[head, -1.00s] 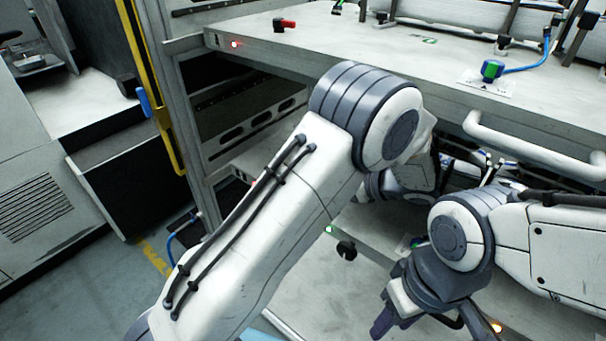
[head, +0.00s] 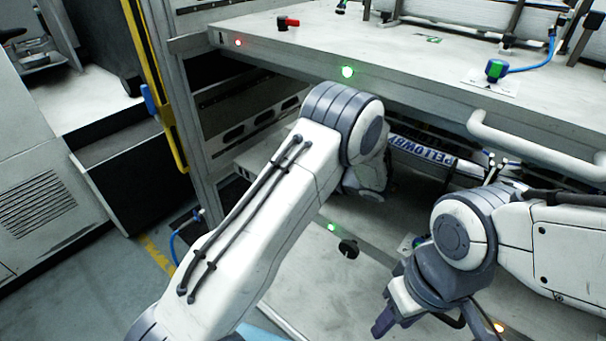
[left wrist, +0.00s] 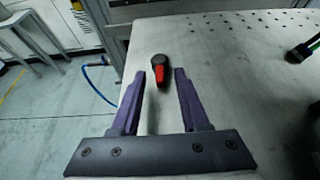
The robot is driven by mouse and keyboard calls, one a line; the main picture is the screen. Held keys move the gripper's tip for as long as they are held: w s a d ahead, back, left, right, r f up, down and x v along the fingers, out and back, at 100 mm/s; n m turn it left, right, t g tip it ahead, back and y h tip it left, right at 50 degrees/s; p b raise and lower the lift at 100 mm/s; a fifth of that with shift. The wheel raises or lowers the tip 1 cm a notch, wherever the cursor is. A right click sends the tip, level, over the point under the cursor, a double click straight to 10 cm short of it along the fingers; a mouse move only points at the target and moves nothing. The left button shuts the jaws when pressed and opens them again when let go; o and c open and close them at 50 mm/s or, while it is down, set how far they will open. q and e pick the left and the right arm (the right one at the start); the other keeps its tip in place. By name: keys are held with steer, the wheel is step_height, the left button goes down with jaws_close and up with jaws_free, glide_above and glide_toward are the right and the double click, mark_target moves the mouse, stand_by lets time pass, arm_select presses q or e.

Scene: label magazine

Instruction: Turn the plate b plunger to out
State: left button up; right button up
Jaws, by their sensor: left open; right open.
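A knob with a black head and a red side (left wrist: 158,71) stands on a pale metal plate (left wrist: 225,60) near its left edge in the left wrist view. My left gripper (left wrist: 160,76) is open, its purple fingers on either side of the knob; I cannot tell whether they touch it. In the head view my left arm hides that gripper. A similar red and black knob (head: 287,22) sits on the upper plate (head: 400,55). I see no readable plate letter. My right gripper (head: 384,322) is open and low at the front.
A green knob with a blue hose (head: 496,69) stands on the upper plate, above a white handle (head: 530,147). A black knob (head: 348,248) is on the lower plate's front. A printed roll (head: 425,152) lies between the plates. A yellow post (head: 160,95) stands at left.

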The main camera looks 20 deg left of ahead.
arm_select(q)
jaws_close()
steer(key=shift+w, duration=0.15)
steer(key=shift+w+n+g, duration=0.25)
steer(key=shift+n+g, duration=0.45)
steer(key=shift+g, duration=0.1)
steer(key=shift+w+d+f+n+g+y, duration=0.1)
steer(key=shift+w+n+g+y, duration=0.15)
steer(key=shift+n+g, duration=0.3)
steer(key=shift+w+f+n+g+y, duration=0.1)
steer(key=shift+w+n+g+y, duration=0.1)
steer(key=shift+n+g, duration=0.3)
steer(key=shift+w+n+g+b, duration=0.4)
steer(key=shift+n+g+b, duration=0.5)
steer(key=shift+g, duration=0.25)
steer(key=shift+w+r+n+g+b, duration=0.1)
steer(key=shift+w+n+g+b, duration=0.05)
steer(key=shift+n+g+b, duration=0.3)
steer(key=shift+r+g, duration=0.1)
steer(key=shift+g, duration=0.15)
